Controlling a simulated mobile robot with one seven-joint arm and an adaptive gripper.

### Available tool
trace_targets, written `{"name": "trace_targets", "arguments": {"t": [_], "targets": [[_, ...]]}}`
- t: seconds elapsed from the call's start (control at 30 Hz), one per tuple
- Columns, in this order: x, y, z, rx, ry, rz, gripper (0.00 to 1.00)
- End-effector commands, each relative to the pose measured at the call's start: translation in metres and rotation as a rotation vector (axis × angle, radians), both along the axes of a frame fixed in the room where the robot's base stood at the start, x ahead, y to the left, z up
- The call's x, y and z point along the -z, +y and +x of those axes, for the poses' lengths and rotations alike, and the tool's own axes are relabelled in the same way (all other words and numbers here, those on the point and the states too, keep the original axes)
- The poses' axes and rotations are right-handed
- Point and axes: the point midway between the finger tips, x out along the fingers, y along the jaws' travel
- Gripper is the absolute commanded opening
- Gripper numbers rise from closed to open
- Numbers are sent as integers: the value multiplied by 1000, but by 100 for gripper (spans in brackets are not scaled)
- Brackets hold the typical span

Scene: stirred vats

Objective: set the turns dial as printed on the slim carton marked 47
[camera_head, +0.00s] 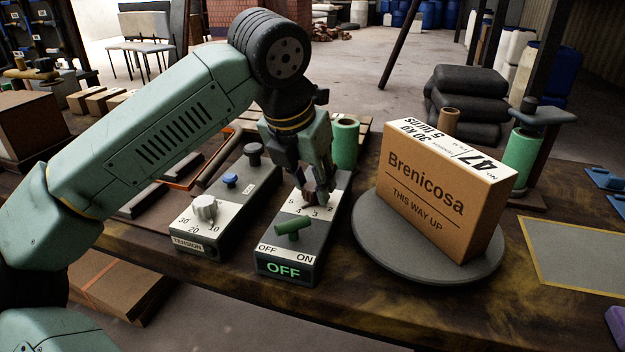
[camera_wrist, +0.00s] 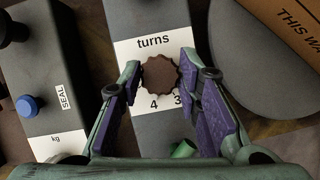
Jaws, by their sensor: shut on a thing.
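The turns dial, a dark brown scalloped knob (camera_wrist: 162,75), sits on a white plate marked "turns" with 4 and 3 showing below it in the wrist view. Its pointer cannot be made out. My gripper (camera_wrist: 160,68) is shut on the dial, one finger on each side. In the head view my gripper (camera_head: 316,196) reaches down onto the grey control box (camera_head: 327,225) and mostly hides the dial. The carton (camera_head: 430,190), orange-brown and marked Brenicosa, stands upright at the right. Its top label reads No 47, 30 KG, 5 turns.
The carton stands on a round grey turntable (camera_head: 370,235). A green OFF/ON lever (camera_head: 293,229) is on the control box, above a lit OFF display (camera_head: 283,269). The tension box at left has a white knob (camera_head: 204,209) and a blue button (camera_head: 229,180). Green cylinder (camera_head: 344,145) behind.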

Motion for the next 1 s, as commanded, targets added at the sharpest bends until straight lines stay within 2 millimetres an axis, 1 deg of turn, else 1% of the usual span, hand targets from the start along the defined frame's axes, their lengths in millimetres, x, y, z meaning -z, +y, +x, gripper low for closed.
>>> {"name": "trace_targets", "arguments": {"t": [0.3,0.6,0.8,1.0], "targets": [[-2,1,2,299,-1,-5,3],[-2,1,3,555,-2,-3,3],[-2,1,3,680,-2,-1,3],[-1,2,3,754,-3,0,3]]}}
